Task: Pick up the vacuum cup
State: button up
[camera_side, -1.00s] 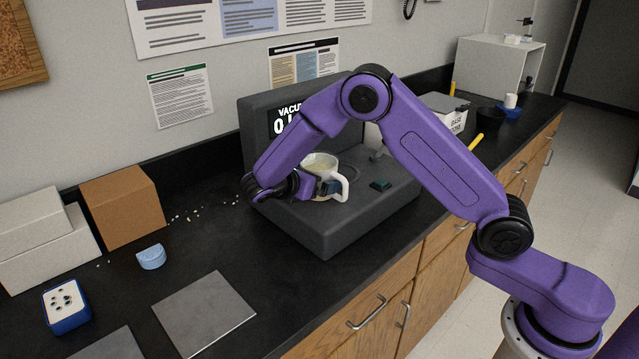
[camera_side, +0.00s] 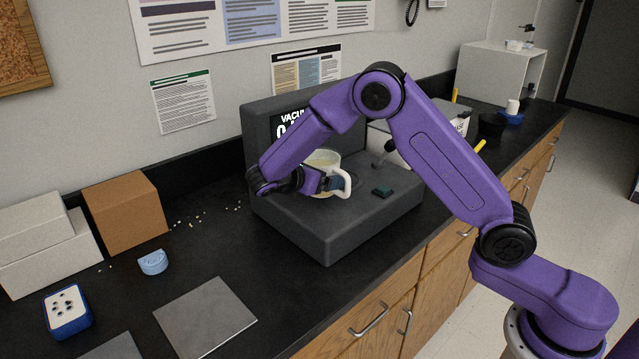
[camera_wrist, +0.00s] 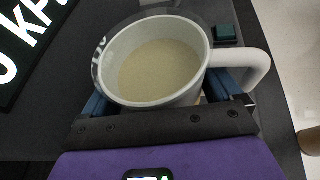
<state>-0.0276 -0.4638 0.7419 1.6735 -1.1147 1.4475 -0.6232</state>
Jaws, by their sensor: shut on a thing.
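The vacuum cup (camera_side: 322,158) is a whitish cup with a handle on its right side and a pale cream filling. It is at the dark grey vacuum machine (camera_side: 345,215), in front of the display panel. My gripper (camera_side: 322,184) reaches it from the left, low on its body, and is shut on it. In the wrist view the cup (camera_wrist: 200,70) fills the top middle, upright or nearly so, with blue fingers (camera_wrist: 165,92) on both sides of it. The cup's underside is hidden, so I cannot tell whether it touches the machine.
A dark green button (camera_side: 382,191) sits on the machine's right front. To the left on the black counter are a brown box (camera_side: 125,215), a light blue dental piece (camera_side: 153,262), a grey plate (camera_side: 205,318) and scattered small crumbs. A white box stands behind the arm.

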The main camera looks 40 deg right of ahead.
aim_at(334, 169)
jog(key=s+r, duration=0.1)
jog(key=r, duration=0.1)
jog(key=s+r, duration=0.3)
jog(key=r, duration=0.1)
jog(key=shift+s+r, duration=0.1)
jog(key=shift+s, duration=0.25)
jog(key=s+r, duration=0.4)
jog(key=s, duration=0.5)
jog(key=shift+s+d, duration=0.15)
jog(key=shift+d, duration=0.1)
